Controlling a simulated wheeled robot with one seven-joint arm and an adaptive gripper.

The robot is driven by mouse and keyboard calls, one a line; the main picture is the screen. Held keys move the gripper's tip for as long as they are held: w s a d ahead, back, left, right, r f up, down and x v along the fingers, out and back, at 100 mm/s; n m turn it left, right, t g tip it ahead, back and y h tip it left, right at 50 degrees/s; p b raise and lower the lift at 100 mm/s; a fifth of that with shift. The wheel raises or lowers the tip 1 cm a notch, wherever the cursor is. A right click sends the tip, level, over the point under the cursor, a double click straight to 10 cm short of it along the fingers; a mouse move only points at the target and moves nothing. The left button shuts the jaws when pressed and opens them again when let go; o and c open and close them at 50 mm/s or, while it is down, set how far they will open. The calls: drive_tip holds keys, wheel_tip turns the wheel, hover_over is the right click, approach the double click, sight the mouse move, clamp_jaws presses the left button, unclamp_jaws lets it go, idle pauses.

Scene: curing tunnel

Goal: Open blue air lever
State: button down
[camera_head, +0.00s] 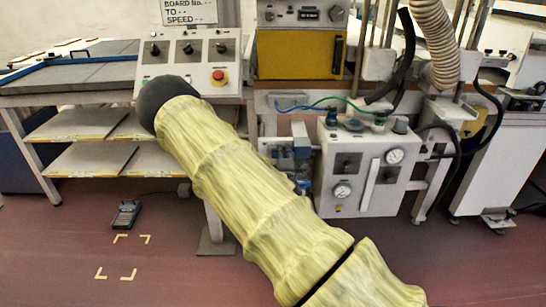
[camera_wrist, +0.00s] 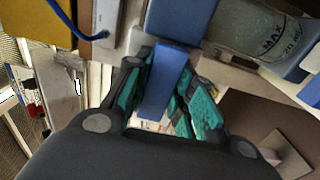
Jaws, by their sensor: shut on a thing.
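The blue air lever (camera_wrist: 166,72) shows in the wrist view as a flat blue bar, tilted slightly from upper right to lower left. My gripper (camera_wrist: 163,95) has its teal-padded fingers on both sides of the lever and is shut on it. A blue fitting (camera_wrist: 182,18) sits just above the lever. A clear bowl marked MAX (camera_wrist: 255,35) is to the right of them. In the head view, blue air fittings (camera_head: 290,155) show beside the grey control box, partly behind my yellow-sleeved arm. My gripper and the lever cannot be made out there.
The grey gauge box (camera_head: 365,165) stands right of the blue fittings, with green and blue hoses above it. A control panel with a red button (camera_head: 219,77) is behind my arm. Shelves (camera_head: 80,122) are at left. A pedal (camera_head: 126,213) lies on the open floor.

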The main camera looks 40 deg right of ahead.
drive_tip(key=shift+s+f, duration=0.1)
idle(0.4)
drive_tip(key=c, duration=1.2)
unclamp_jaws()
drive_tip(key=v, duration=1.2)
